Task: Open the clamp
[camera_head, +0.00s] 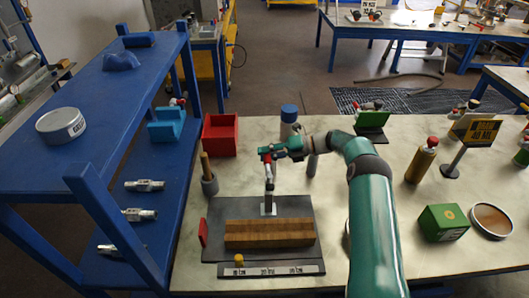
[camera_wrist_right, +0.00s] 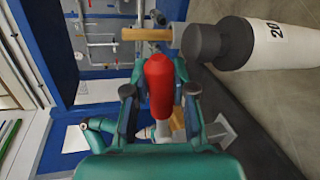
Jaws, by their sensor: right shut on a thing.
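The clamp (camera_head: 269,182) stands upright at the back edge of a dark base plate (camera_head: 293,207), with a red grip at its top. A brown wooden block (camera_head: 268,233) lies on the plate in front of it. My right gripper (camera_head: 272,153) is at the top of the clamp, its arm reaching in from the right. In the right wrist view the red handle (camera_wrist_right: 158,85) sits between the fingers of my right gripper (camera_wrist_right: 160,92), which is shut on it. The clamp's lower parts are mostly hidden behind the gripper there. My left gripper does not show.
A blue shelf (camera_head: 110,90) stands along the left. A red box (camera_head: 220,135), a grey pot with a wooden handle (camera_head: 208,182) and a blue-capped cylinder (camera_head: 289,120) stand near the plate. A green box (camera_head: 442,222) and a bronze bottle (camera_head: 421,161) stand at right.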

